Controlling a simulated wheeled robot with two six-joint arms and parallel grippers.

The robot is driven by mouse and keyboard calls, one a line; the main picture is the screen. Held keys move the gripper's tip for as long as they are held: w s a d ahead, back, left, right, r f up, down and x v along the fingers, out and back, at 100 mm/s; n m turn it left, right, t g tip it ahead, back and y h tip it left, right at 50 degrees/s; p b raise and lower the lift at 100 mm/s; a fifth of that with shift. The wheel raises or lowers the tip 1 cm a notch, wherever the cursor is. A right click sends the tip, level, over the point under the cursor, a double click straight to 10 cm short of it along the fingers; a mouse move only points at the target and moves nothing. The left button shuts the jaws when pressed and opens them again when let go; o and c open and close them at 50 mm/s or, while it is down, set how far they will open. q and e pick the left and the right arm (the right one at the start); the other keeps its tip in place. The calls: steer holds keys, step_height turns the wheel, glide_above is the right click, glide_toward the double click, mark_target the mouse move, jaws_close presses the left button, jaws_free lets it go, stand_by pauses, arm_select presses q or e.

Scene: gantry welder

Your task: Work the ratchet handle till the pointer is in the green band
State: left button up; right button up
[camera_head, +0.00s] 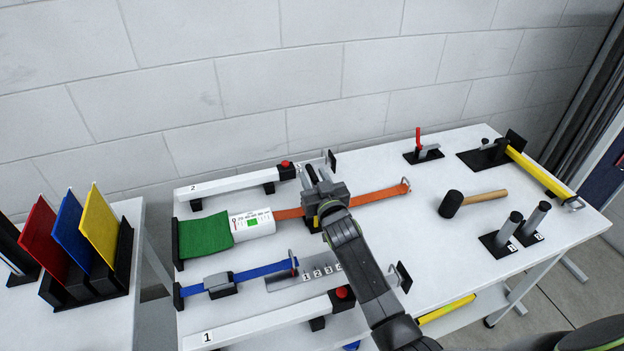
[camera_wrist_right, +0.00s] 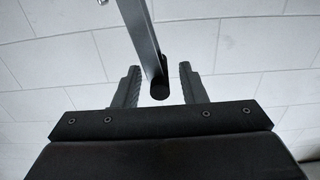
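The orange strap (camera_head: 375,196) runs across the table, with a hook at its right end. A white gauge plate (camera_head: 240,230) with a scale and a small green band (camera_head: 252,222) sits by its left part; its pointer is too small to read. My right gripper (camera_head: 318,172) is over the ratchet on the strap, and my arm hides most of the ratchet. In the right wrist view, the ratchet handle (camera_wrist_right: 148,45), a grey bar with a black round end, lies between the open fingers (camera_wrist_right: 158,88), with gaps on both sides. My left gripper is out of view.
A green cloth (camera_head: 205,236) lies left of the gauge. A blue strap (camera_head: 255,272) with a buckle lies nearer me. White rails (camera_head: 235,187) with red buttons flank the straps. Clear table lies between.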

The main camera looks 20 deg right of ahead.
steer(key=shift+w, duration=0.95)
jaws_close()
